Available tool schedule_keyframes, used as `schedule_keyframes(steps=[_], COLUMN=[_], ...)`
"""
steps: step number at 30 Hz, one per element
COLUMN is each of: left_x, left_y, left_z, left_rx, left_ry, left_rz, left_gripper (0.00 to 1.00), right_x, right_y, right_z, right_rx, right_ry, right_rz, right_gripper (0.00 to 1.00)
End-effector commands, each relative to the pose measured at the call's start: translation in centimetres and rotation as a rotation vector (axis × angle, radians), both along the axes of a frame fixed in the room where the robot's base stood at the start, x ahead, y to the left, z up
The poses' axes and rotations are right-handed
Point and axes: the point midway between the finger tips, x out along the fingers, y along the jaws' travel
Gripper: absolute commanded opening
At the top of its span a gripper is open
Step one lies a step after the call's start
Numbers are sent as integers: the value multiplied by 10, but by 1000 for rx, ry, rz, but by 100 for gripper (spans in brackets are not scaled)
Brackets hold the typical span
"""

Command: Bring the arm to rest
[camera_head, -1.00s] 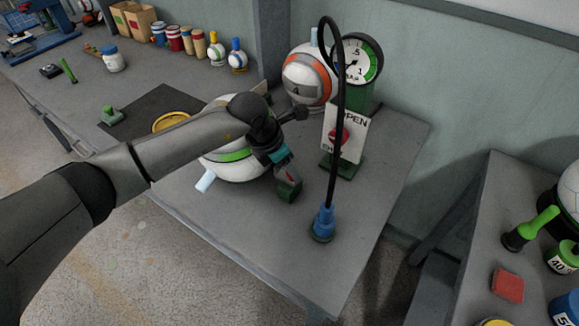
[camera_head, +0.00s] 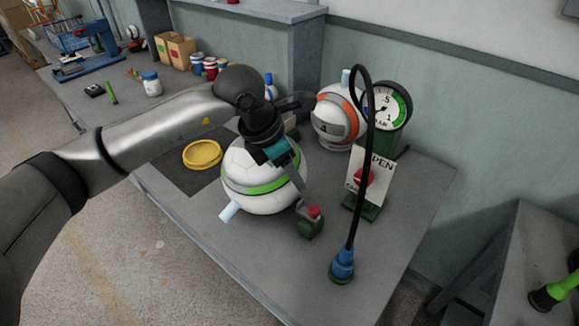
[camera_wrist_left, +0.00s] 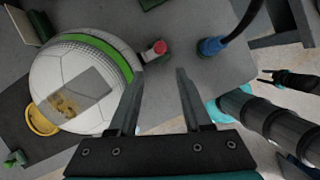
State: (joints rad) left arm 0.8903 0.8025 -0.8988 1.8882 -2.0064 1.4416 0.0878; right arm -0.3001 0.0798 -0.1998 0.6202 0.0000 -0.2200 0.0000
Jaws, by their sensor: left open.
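My left gripper (camera_head: 302,190) is above the table beside the white ball with a green stripe (camera_head: 262,190). Its jaws are open and empty, also seen in the left wrist view (camera_wrist_left: 158,88). Its fingertips are close to a red button on a green base (camera_head: 311,225), which shows just beyond the fingers in the wrist view (camera_wrist_left: 157,49). The arm hides part of the ball's top in the head view. In the wrist view a dark arm, likely my right one, comes in at lower right; its small clawed end (camera_wrist_left: 272,76) is too unclear to read.
A black hose with a blue end (camera_head: 342,264) stands right of the button. Behind are an OPEN sign (camera_head: 373,180), a gauge (camera_head: 386,107) and an orange-banded ball (camera_head: 338,117). A yellow dish (camera_head: 203,154) lies left. The table's front right is bare.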

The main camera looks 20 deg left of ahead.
Motion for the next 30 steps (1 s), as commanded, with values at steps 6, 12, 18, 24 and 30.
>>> schedule_keyframes(steps=[6,12,18,24,30], left_x=[-4,-4,-4,-14,-50], left_y=[4,4,3,-32,-132], left_z=[11,11,11,10,41], left_rx=[0,0,0,-137,-625], left_ry=[1,1,2,12,54], left_rz=[1,1,1,-43,-105], left_gripper=[49,49,49,49,49], right_x=[0,0,0,0,0], right_y=[0,0,0,0,0], right_z=[1,0,0,0,0], right_rx=[0,0,0,0,0], right_ry=[0,0,0,0,0], right_rz=[0,0,0,0,0], right_gripper=[50,50,50,50,50])
